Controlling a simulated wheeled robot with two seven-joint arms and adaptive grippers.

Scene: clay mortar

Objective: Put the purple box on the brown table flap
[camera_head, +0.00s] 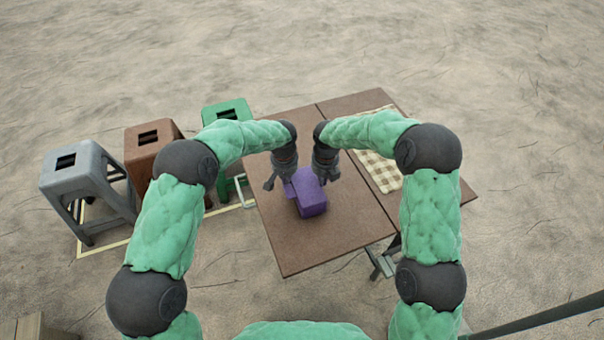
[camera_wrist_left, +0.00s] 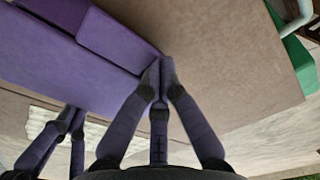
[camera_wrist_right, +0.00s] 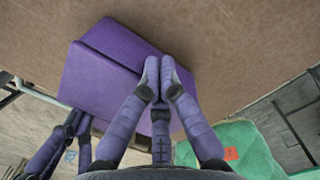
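The purple box (camera_head: 312,200) is over the left panel (camera_head: 290,255) of the brown table, near the seam. I cannot tell whether it rests on the panel or is slightly raised, nor which panel is the flap. My left gripper (camera_head: 280,186) is at the box's left side and my right gripper (camera_head: 326,176) is at its right, far side. In the left wrist view, the fingertips (camera_wrist_left: 164,82) meet beside the box (camera_wrist_left: 60,55). In the right wrist view, the fingertips (camera_wrist_right: 160,80) also meet, at the edge of the box (camera_wrist_right: 105,75). Nothing shows between either gripper's fingers.
A checkered cloth (camera_head: 379,172) lies on the table's right panel (camera_head: 350,104). Grey (camera_head: 85,178), brown (camera_head: 150,140) and green (camera_head: 226,110) stools stand left of the table. The left panel's front part is bare. Sandy ground surrounds everything.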

